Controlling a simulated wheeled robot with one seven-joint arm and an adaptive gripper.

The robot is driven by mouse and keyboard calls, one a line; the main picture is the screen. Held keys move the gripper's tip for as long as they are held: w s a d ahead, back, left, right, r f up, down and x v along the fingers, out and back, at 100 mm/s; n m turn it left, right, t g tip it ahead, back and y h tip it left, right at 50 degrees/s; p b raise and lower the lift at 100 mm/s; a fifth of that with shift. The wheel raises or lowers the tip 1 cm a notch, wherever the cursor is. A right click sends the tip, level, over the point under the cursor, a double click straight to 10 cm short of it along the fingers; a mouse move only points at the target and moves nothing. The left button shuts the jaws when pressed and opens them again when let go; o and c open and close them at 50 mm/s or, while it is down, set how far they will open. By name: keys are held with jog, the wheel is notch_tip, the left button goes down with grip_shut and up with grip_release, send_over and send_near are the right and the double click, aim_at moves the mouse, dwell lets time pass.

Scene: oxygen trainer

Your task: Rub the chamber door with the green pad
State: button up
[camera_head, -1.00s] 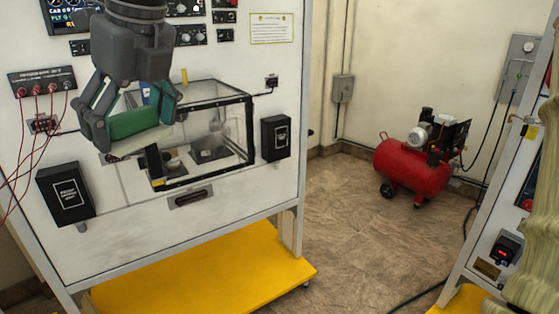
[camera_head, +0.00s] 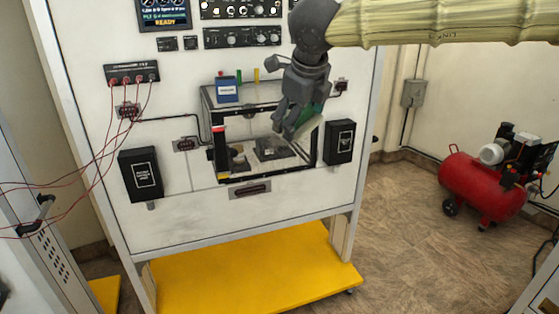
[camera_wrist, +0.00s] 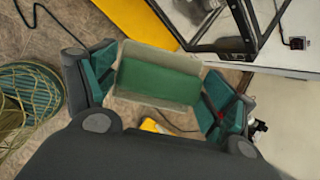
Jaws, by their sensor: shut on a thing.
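The green pad (camera_wrist: 158,76) is held between the two fingers of my gripper (camera_wrist: 155,92) in the wrist view; it has a green body and a pale, greyish face. In the head view my gripper (camera_head: 293,128) is at the right front part of the clear chamber, shut on the pad (camera_head: 308,128), which is partly hidden by the fingers. The chamber door (camera_head: 262,150) is the clear front of the black-framed box on the white panel. The pad overlaps the door's right side in the picture; I cannot tell whether they touch.
Black boxes flank the chamber, one at left (camera_head: 141,175) and one at right (camera_head: 340,142). A blue container (camera_head: 228,90) stands on the chamber top. Red wires (camera_head: 110,130) hang at left. A yellow shelf (camera_head: 250,270) lies below. A red compressor (camera_head: 485,185) stands at right.

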aim_at(273, 146)
jog(key=w+f+n+t+y+p, duration=0.1)
jog(key=w+f+n+t, duration=0.15)
jog(key=w, duration=0.25)
jog(key=w+f+n+t+p, duration=0.2)
jog(key=w+f+n, duration=0.1)
jog(key=w+n, duration=0.15)
jog(key=shift+s+a+f+n+t+y+p, duration=1.55)
jog(key=shift+s+a+f+n+y+p, duration=0.45)
jog(key=shift+f+n+y, duration=2.75)
jog(key=shift+m+y, duration=0.35)
jog(key=shift+y, duration=0.1)
jog(key=shift+w+a+f+p, duration=0.15)
jog(key=shift+w+a, duration=0.2)
jog(key=shift+w, duration=0.6)
jog(key=shift+w+a+p, duration=0.1)
jog(key=shift+w+a, duration=0.3)
jog(key=shift+w, duration=0.6)
jog(key=shift+w+a+f+p, duration=0.15)
jog(key=shift+w+a, duration=0.2)
jog(key=shift+w, duration=0.6)
jog(key=shift+w+a+b, duration=0.3)
jog(key=shift+w+b, duration=0.45)
jog(key=shift+w, duration=0.2)
